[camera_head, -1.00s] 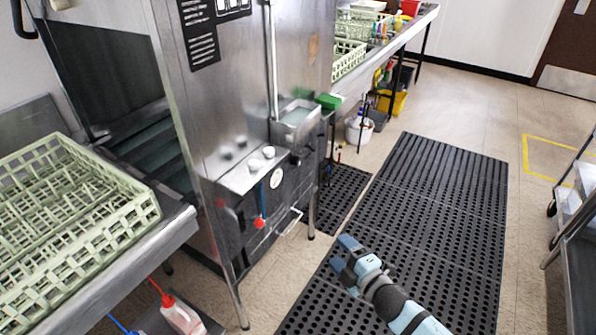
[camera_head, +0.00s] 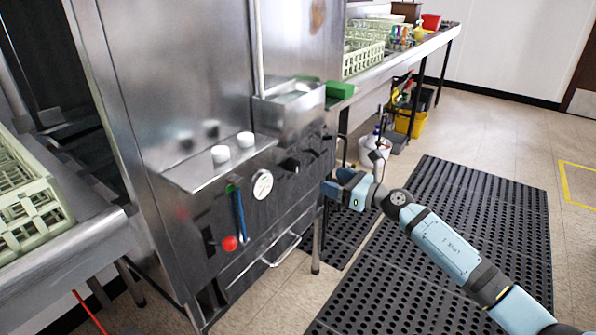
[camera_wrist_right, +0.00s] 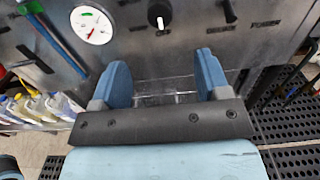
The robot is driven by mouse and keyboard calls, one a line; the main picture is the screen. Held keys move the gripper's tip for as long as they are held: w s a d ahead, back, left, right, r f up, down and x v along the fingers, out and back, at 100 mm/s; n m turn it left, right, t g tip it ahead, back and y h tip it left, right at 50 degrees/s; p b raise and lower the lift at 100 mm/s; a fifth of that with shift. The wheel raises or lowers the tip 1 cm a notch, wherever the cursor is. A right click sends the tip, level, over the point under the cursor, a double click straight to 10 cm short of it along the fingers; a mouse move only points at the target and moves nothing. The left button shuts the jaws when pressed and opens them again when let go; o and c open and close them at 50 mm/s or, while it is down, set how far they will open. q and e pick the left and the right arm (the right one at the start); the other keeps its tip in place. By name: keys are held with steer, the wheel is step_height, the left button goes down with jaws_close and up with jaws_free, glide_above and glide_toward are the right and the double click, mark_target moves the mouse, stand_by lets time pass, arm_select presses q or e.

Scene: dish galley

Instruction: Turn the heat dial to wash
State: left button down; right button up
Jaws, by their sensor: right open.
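A black dial (camera_wrist_right: 159,14) with a white pointer mark is on the steel machine's front panel, at the top middle of the right wrist view. In the head view a dark knob (camera_head: 291,164) right of the gauge looks like the same dial; its markings are too small to read. My right gripper (camera_head: 336,184) is at the right end of the panel in the head view. In the right wrist view the gripper (camera_wrist_right: 160,82) is open and empty, its blue fingers apart, with the dial beyond them. My left gripper is not in view.
A shelf with two white cups (camera_head: 220,154) juts out above. A bar handle (camera_head: 282,250) is below. Black floor mats (camera_head: 465,215) lie in front.

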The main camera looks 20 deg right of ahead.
mark_target(297, 167)
steer(key=b+x, duration=0.2)
steer(key=x, duration=1)
steer(key=shift+a, duration=0.15)
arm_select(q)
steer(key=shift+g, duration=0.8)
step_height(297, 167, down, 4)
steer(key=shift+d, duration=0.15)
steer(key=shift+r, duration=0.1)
arm_select(e)
steer(key=c, duration=0.9)
